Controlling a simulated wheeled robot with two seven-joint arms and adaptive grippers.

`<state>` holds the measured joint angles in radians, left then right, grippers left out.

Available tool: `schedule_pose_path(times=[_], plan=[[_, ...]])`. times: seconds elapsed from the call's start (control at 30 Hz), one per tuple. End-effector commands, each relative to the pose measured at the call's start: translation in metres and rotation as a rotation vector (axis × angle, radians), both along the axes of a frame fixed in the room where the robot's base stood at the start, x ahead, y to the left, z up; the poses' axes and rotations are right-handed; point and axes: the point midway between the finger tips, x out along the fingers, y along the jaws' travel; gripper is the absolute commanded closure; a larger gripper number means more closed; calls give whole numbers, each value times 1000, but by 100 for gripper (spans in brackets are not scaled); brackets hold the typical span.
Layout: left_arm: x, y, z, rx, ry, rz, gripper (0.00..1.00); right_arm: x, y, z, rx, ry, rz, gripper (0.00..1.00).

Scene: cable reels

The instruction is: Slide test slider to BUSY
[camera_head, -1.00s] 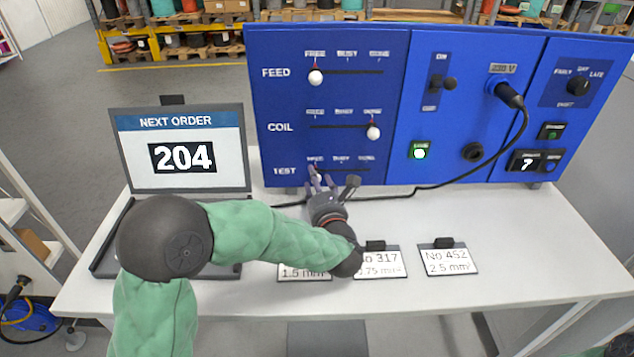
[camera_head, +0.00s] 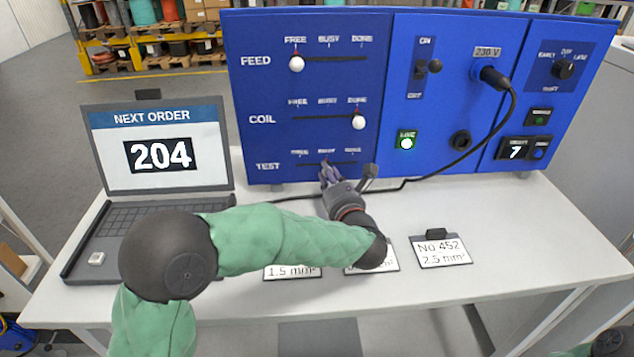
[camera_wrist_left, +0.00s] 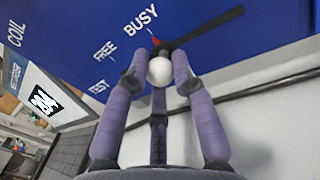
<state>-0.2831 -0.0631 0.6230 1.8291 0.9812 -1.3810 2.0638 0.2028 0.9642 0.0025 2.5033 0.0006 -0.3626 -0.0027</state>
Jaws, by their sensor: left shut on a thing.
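The TEST slider is the lowest on the blue panel (camera_head: 300,40), with FREE, BUSY and DONE labels above its slot. Its white knob (camera_wrist_left: 160,71) with a red pointer shows in the left wrist view, near the BUSY label (camera_wrist_left: 140,19). My left gripper (camera_head: 327,168) is shut on this knob, its purple fingers on both sides of it; they also show in the left wrist view (camera_wrist_left: 159,78). In the head view the fingers hide the knob, roughly below BUSY. My right gripper is not in view.
The FEED knob (camera_head: 297,64) is at FREE and the COIL knob (camera_head: 359,122) at DONE. A laptop (camera_head: 150,150) showing 204 stands left. Label cards, including No 452 (camera_head: 442,253), lie in front. A black cable (camera_head: 505,120) runs from the panel behind my gripper.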

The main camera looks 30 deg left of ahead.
Motion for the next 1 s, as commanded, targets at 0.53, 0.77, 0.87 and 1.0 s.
schedule_pose_path(times=[0.53,0.77,0.87,1.0], plan=[[0,-2,-2,-2,7,0,50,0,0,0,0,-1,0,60],[0,-2,-1,-1,4,0,50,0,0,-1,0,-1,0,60],[-4,-6,-1,-2,3,-1,50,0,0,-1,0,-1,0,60],[-18,-20,-1,-1,4,-3,50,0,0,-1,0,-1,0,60]])
